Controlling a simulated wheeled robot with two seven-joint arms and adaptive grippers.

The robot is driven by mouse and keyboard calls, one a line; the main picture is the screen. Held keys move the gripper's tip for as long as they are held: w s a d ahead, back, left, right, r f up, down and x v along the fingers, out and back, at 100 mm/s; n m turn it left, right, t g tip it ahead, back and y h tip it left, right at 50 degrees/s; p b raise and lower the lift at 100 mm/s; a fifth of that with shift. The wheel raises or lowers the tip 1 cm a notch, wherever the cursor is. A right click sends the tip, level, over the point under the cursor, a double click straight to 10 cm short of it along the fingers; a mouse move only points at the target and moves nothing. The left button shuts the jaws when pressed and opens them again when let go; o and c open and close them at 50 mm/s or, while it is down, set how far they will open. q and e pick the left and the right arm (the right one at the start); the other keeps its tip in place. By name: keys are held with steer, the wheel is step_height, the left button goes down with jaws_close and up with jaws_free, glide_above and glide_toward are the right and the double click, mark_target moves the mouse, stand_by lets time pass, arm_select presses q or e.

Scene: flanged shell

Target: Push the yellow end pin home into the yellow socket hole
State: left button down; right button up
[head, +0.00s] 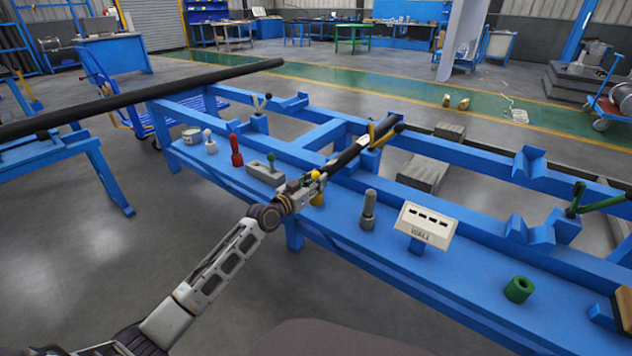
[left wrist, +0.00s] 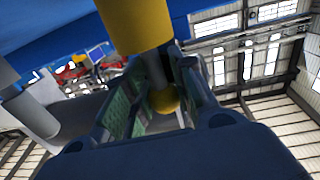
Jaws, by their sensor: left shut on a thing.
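My left gripper (head: 314,181) reaches over the near rail of the blue bench. In the left wrist view, its fingers (left wrist: 160,112) are shut around the yellow end pin (left wrist: 164,100), which shows a yellow ball and a grey stem. The pin's yellow ball also shows at the fingers in the head view (head: 315,175). The stem runs to a thick yellow cylinder (left wrist: 135,22), which shows just below the gripper in the head view (head: 317,199). I cannot tell how deep the stem sits, or whether this cylinder holds the yellow socket hole.
A black tube with a silver band (head: 344,158) lies just beyond the gripper. The red pin (head: 236,150), green-knobbed block (head: 268,170) and white-knobbed piece (head: 210,141) stand to the left. A grey bolt (head: 368,208), white sign box (head: 426,225) and green ring (head: 519,289) stand to the right.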

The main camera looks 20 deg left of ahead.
arm_select(q)
steer(key=shift+f+b, duration=0.35)
steer(key=shift+f, duration=0.05)
steer(key=c, duration=1.1)
jaws_free()
steer(key=shift+s, duration=0.1)
steer(key=shift+v, duration=5.9)
